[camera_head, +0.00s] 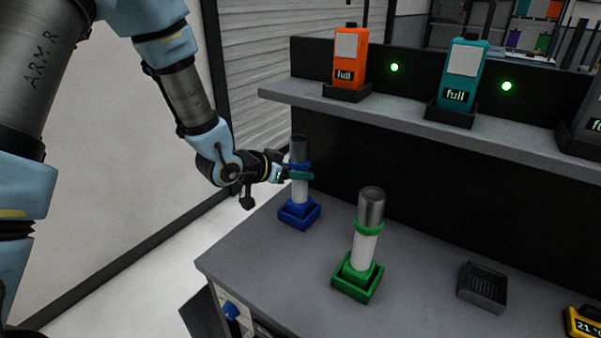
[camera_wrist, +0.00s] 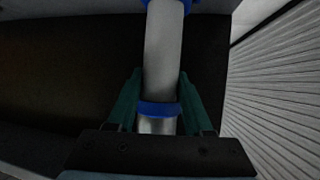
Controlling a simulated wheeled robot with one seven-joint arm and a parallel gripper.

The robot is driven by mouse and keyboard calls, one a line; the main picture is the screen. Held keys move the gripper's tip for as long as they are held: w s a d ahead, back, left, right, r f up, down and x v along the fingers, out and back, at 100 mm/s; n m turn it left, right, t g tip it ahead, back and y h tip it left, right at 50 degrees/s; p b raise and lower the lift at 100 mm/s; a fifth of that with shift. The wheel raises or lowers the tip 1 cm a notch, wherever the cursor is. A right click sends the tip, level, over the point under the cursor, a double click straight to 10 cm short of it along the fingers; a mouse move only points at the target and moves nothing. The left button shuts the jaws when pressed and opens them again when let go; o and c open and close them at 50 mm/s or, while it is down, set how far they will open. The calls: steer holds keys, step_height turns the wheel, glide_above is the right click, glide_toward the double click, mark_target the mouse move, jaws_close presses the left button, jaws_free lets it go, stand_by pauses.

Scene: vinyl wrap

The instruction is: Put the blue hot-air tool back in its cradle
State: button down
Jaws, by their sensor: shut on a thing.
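The blue hot-air tool (camera_head: 300,190) has a white barrel, a dark metal top and a blue ring. It stands upright, with its blue foot at the blue cradle (camera_head: 299,221) on the bench's left part. I cannot tell whether the foot is fully seated or slightly raised. My gripper (camera_head: 300,174) reaches in from the left and is shut on the tool just below the dark metal top. In the wrist view the tool's barrel (camera_wrist: 163,50) lies between the teal fingers (camera_wrist: 160,98), by the blue ring (camera_wrist: 158,109).
A green-ringed tool (camera_head: 365,240) stands in a green cradle (camera_head: 357,289) to the right. An empty dark tray (camera_head: 482,287) and a yellow device (camera_head: 583,322) lie farther right. A shelf (camera_head: 400,117) with orange and teal devices overhangs the back.

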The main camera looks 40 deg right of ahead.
steer(key=shift+f, duration=0.1)
steer(key=shift+c, duration=1.5)
jaws_free()
steer(key=b+v, duration=0.2)
steer(key=v, duration=1)
steer(key=shift+b, duration=0.35)
